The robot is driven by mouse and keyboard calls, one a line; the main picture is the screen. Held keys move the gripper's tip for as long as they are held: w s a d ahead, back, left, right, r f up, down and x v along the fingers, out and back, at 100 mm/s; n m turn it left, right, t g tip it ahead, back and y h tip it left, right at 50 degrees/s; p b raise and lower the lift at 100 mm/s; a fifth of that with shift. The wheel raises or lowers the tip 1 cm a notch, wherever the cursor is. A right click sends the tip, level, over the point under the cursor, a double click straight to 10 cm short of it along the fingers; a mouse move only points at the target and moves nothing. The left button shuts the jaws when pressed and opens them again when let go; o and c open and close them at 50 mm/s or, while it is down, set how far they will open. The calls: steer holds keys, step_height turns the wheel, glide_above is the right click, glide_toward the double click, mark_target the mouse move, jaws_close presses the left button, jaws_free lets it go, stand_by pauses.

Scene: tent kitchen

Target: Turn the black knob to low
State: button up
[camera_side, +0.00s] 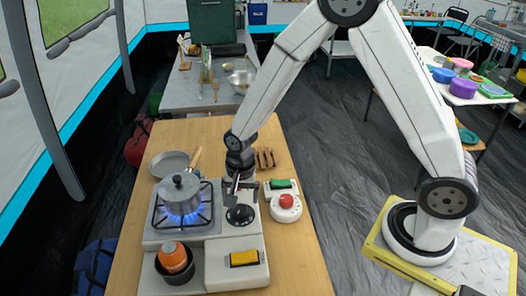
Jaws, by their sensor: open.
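The black knob (240,215) sits on the grey stove's (205,235) control panel, to the right of the burner. Its pointer setting is too small to read. A blue flame (186,214) burns under a lidded metal pot (179,193) on the burner. My gripper (236,184) points down just behind and above the knob. It is open and appears empty; its fingertips are small in this view, and I cannot tell whether they touch anything.
A white device with a red button (286,202) and a green-topped block (281,186) sit close right of the knob. A yellow-black item (244,258) lies in front. An orange cup (172,257) stands in a dark pot at left, and a pan (170,163) lies behind.

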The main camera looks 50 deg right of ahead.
mark_target(240, 209)
steer(key=shift+a+f, duration=0.1)
steer(key=shift+f, duration=2.25)
steer(key=shift+w, duration=0.1)
steer(key=shift+c, duration=0.2)
jaws_close()
